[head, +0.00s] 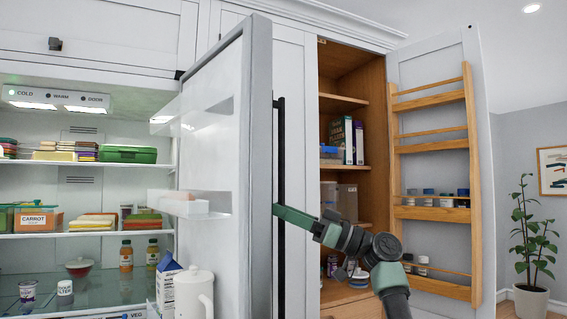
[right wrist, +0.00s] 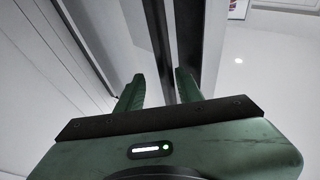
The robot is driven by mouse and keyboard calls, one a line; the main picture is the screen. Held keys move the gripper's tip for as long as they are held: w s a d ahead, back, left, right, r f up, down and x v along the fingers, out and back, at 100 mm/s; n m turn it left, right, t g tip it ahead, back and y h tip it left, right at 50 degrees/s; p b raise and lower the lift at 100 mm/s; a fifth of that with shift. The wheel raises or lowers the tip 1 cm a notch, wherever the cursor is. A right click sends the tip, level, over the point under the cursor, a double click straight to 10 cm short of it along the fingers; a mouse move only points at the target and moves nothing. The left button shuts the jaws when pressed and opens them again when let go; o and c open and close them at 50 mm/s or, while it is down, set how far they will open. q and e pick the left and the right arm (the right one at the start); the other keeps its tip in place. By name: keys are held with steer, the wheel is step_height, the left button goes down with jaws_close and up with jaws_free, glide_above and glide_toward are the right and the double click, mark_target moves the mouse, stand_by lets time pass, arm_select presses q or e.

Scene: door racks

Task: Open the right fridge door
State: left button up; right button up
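The right fridge door (head: 228,110) is a pale panel standing swung out from the lit fridge, with clear bins on its inner side. Its long black vertical handle (head: 281,150) is on the outer face; it also shows in the right wrist view (right wrist: 163,45). My right gripper (head: 284,212) is at the lower half of the handle. In the right wrist view its green fingers (right wrist: 160,85) stand apart on either side of the black bar, with a gap visible beside it. My left gripper is not in view.
A potted plant (head: 532,240) is at far right.

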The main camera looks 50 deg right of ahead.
mark_target(283, 130)
step_height(283, 130, up, 18)
steer(key=p, duration=0.4)
steer(key=shift+w+a+r, duration=0.15)
steer(key=shift+r, duration=0.05)
